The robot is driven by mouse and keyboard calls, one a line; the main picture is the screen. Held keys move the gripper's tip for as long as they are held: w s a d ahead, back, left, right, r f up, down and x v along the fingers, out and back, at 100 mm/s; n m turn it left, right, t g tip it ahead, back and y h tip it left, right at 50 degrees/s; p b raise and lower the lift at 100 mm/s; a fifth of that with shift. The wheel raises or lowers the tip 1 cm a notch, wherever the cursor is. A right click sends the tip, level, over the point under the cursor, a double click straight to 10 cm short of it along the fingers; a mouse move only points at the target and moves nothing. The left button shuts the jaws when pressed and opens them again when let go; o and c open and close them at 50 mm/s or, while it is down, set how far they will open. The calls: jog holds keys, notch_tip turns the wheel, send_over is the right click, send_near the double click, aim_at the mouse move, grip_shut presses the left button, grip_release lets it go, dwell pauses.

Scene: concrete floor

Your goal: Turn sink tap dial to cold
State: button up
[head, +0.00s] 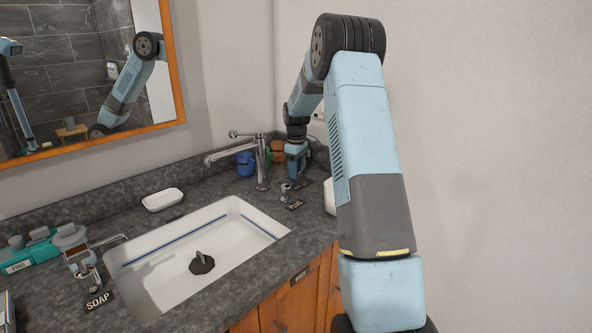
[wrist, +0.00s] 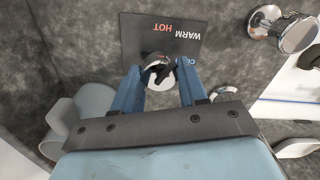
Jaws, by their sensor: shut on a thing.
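The tap dial (wrist: 158,84) is a round silver knob with a dark mark on its face, in the upper middle of the wrist view. It sits at the lower edge of a dark label plate (wrist: 187,24) that reads WARM and HOT; a word starting with C is partly hidden by a finger. My gripper (wrist: 158,73) is shut on the dial, one blue finger at each side. In the head view my gripper (head: 295,172) points down at the counter right of the chrome tap (head: 261,160); the dial is too small there to read.
The white sink (head: 160,260) lies left of the tap. A white soap dish (head: 162,200) stands behind it. A blue cup (head: 245,164) and an orange cup (head: 277,150) stand close to my gripper. A soap dispenser (head: 80,250) and a mirror frame (head: 176,70) are at the left.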

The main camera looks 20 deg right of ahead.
jog(key=c, duration=0.4)
jog(key=shift+m, duration=0.4)
jog(key=m, duration=1.1)
jog(key=shift+m, duration=0.4)
jog(key=o, duration=1)
jog(key=shift+o, duration=0.2)
jog(key=shift+r, duration=0.1)
